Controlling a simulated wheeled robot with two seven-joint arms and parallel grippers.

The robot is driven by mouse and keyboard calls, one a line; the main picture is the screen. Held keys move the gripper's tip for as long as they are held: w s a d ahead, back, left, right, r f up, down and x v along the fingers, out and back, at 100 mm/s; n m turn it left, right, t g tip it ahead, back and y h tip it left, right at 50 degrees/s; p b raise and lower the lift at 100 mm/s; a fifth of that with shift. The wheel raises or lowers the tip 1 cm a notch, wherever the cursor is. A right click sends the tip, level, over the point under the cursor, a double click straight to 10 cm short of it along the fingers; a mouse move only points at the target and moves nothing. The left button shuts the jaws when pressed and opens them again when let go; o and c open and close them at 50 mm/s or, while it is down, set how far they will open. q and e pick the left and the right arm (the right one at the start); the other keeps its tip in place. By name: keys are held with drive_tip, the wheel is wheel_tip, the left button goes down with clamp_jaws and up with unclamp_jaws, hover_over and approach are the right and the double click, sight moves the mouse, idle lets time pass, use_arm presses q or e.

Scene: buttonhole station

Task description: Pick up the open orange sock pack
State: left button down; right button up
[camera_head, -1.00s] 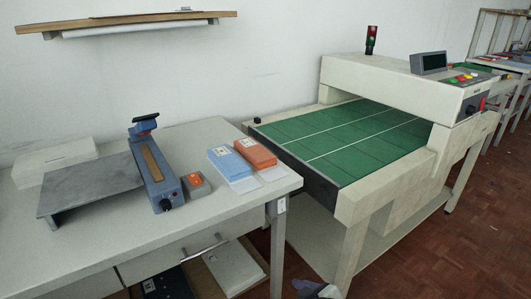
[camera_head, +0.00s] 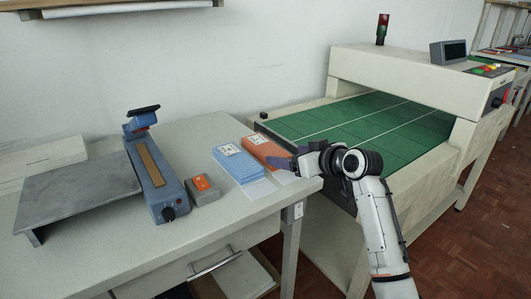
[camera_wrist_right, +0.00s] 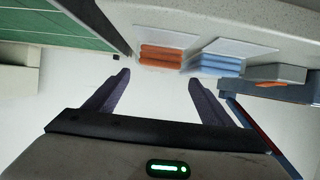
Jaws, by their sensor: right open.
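The orange sock pack (camera_head: 262,149) lies on the table near its right end, beside the blue pack (camera_head: 238,163). In the right wrist view the orange pack (camera_wrist_right: 161,57) shows as stacked orange layers ahead of the fingers. A pale flap or sheet lies at its near end. My right gripper (camera_head: 283,163) is at the near end of the orange pack and covers part of it in the head view. In the right wrist view my right gripper (camera_wrist_right: 158,82) is open and empty, the pack lying beyond its fingertips. My left gripper is not in view.
The green conveyor (camera_head: 355,124) adjoins the table's right end. A small grey box with an orange top (camera_head: 203,189) and a blue sealer (camera_head: 158,180) stand left of the packs. A grey platform (camera_head: 75,194) is further left. The table front (camera_head: 240,220) is clear.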

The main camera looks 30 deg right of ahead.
sight(276, 153)
drive_tip(key=x, duration=0.5)
drive_tip(key=shift+d+b, duration=0.15)
drive_tip(key=shift+b, duration=0.2)
drive_tip(key=shift+c, duration=0.6)
drive_tip(key=c, duration=0.7)
drive_tip(key=shift+c, duration=0.5)
wheel_tip(276, 153, up, 10)
drive_tip(key=p, duration=0.1)
drive_tip(key=shift+p, duration=0.35)
